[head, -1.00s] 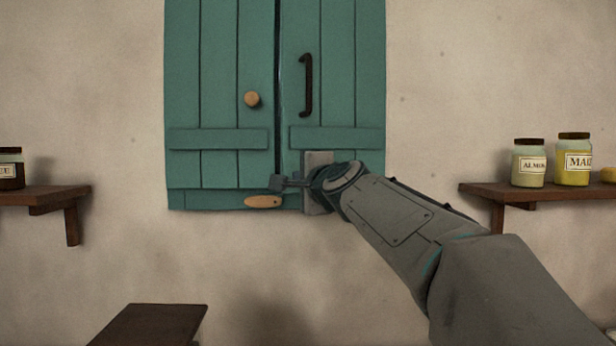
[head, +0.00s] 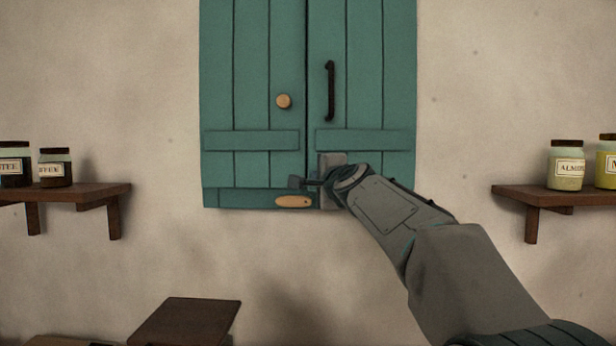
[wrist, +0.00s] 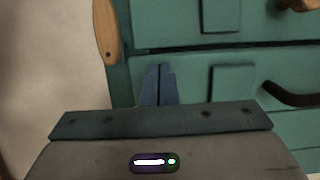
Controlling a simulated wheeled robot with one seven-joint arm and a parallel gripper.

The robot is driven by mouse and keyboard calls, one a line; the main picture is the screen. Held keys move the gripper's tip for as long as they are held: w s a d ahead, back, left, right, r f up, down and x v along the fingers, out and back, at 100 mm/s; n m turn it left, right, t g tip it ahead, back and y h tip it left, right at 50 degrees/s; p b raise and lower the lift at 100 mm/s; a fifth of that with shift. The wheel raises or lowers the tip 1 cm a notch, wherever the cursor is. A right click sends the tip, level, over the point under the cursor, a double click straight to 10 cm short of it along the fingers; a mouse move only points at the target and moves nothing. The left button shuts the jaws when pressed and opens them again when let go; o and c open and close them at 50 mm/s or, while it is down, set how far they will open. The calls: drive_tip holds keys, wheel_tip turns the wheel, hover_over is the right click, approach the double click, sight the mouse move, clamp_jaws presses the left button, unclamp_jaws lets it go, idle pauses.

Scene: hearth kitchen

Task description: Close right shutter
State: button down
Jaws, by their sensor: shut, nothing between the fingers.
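The right shutter (head: 364,75) is a teal plank panel with a black bar handle (head: 329,90). It stands beside the left shutter (head: 251,75), with only a thin dark seam between them, and looks about flush with it. My gripper (head: 297,183) is at the shutters' lower edge by the seam, its fingers shut and empty. In the wrist view its blue-grey fingertips (wrist: 160,84) overlap the teal boards near the seam; I cannot tell whether they touch. My wrist hides the right shutter's lower left corner.
A wooden latch piece (head: 293,201) lies level below the fingers. A round wooden knob (head: 284,101) is on the left shutter. Wall shelves with jars stand left (head: 85,194) and right (head: 560,196). A dark brown surface (head: 187,322) is at lower left. The wall between is bare.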

drive_tip(key=w+p, duration=0.1)
drive_tip(key=w, duration=0.3)
drive_tip(key=shift+w+r, duration=0.1)
drive_tip(key=shift+w, duration=0.15)
drive_tip(key=shift+r+p, duration=0.1)
drive_tip(key=shift+p, duration=0.2)
drive_tip(key=shift+s+a, duration=0.15)
drive_tip(key=shift+a, duration=0.05)
